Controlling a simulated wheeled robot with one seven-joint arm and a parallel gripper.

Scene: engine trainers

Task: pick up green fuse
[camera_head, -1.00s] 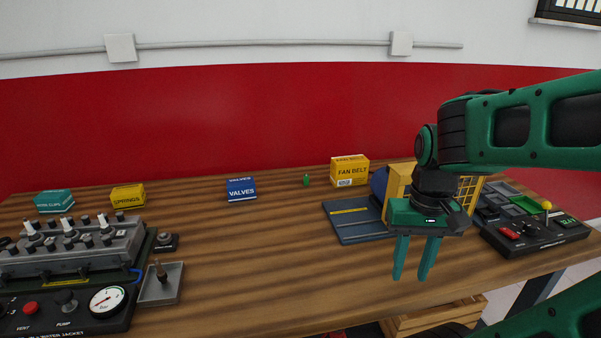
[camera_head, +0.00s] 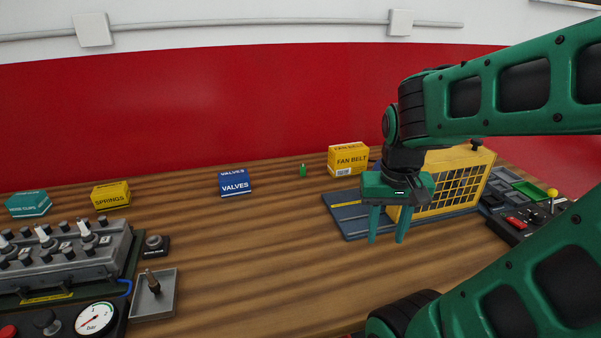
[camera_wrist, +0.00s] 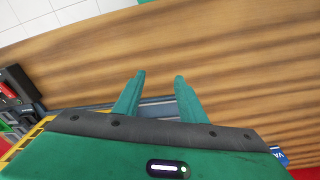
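The green fuse (camera_head: 303,171) is a small upright green piece near the back of the wooden table, between the blue VALVES box and the yellow FAN BELT box in the head view. My gripper (camera_head: 386,239) is to the right of the fuse and nearer the camera, pointing down in front of the blue-grey base plate. Its two fingers are apart with nothing between them. In the wrist view, the gripper (camera_wrist: 158,76) also shows spread, empty fingers over wood. I cannot make out the fuse in the wrist view.
The VALVES box (camera_head: 235,183) and FAN BELT box (camera_head: 348,160) flank the fuse. A yellow-caged unit (camera_head: 455,183) stands on the plate (camera_head: 345,216) beside my gripper. An engine block (camera_head: 60,262) and grey tray (camera_head: 166,306) are at left. The middle of the table (camera_head: 250,250) is clear.

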